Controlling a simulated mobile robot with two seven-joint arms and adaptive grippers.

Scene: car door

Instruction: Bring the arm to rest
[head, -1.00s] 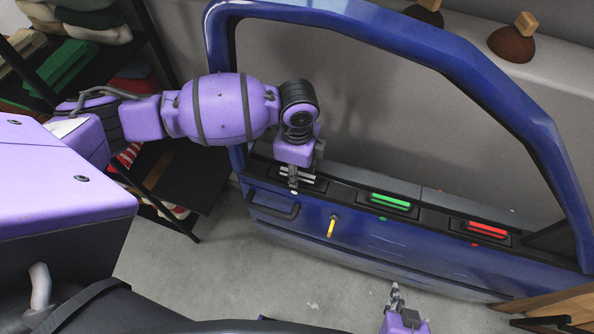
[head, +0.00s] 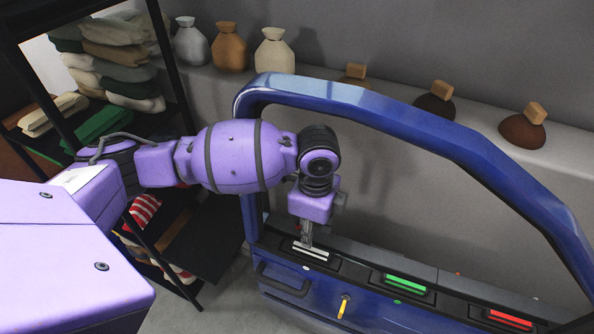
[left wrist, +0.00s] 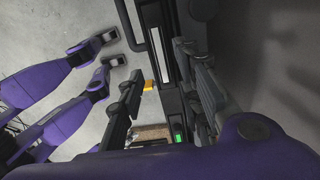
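My left arm (head: 240,158) reaches across from the left to the blue car door (head: 440,140). My left gripper (head: 307,240) points down over the leftmost slot of the door, at a white bar (head: 312,252). In the left wrist view its two fingers (left wrist: 165,95) stand well apart with the door's top strip between them. I see nothing held. Whether the fingertips touch the door, I cannot tell. My right gripper is not in the head view, and I cannot make it out in the left wrist view.
A green bar (head: 407,283) and a red bar (head: 510,317) sit farther right on the door. A yellow hook (head: 344,306) and a dark pull handle (head: 283,281) are on its face. A dark shelf with folded cloths (head: 120,60) stands left. Several pots line the back ledge.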

